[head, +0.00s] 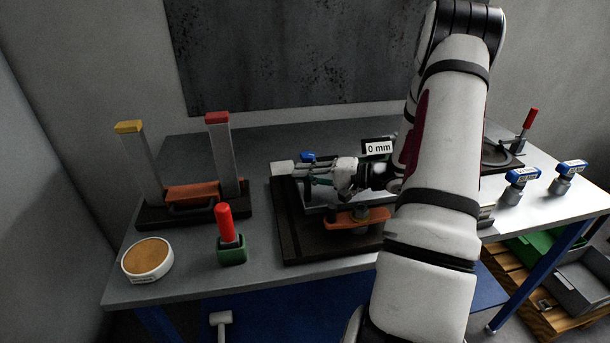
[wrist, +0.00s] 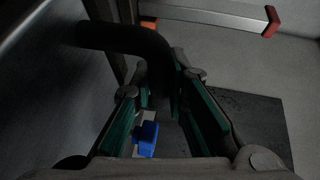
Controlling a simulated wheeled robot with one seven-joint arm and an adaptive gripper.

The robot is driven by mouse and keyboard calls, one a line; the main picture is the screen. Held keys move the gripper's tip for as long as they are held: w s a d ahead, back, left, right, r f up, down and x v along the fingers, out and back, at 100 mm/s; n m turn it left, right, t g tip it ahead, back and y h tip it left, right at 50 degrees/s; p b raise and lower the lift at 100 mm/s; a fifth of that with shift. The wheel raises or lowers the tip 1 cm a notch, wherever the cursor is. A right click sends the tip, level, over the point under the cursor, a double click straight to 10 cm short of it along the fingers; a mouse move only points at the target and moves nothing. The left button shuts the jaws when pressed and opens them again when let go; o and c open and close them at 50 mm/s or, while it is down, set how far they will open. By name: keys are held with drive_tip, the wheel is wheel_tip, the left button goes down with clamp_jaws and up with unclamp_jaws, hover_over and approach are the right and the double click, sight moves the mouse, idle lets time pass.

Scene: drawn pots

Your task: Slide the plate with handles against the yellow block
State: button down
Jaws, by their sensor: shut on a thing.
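In the head view, a grey plate (head: 318,209) lies on a dark base (head: 289,240) at the middle of the table, partly hidden by my arm. My gripper (head: 314,176) is low over this base. In the wrist view, a dark curved handle (wrist: 125,38) runs between the green-padded fingers of my gripper (wrist: 163,80), which is shut on it. The handle's lower end is hard to see. A pale block (head: 282,168) stands at the base's far left corner. The clearest yellow thing is the cap (head: 129,127) on a left post; I cannot tell which is the yellow block.
A small blue part (head: 307,156) is behind my gripper. To the left are a two-post stand (head: 150,218), a red-handled tool in a green holder (head: 231,252) and a round tan-topped dish (head: 147,259). A display reads 0 mm (head: 378,148).

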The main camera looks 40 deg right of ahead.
drive_tip(key=shift+s+a+f, duration=0.1)
drive_tip(key=shift+s+a, duration=0.55)
drive_tip(key=shift+s, duration=0.25)
idle(0.7)
drive_tip(key=c, duration=1.5)
unclamp_jaws()
drive_tip(key=v, duration=1.2)
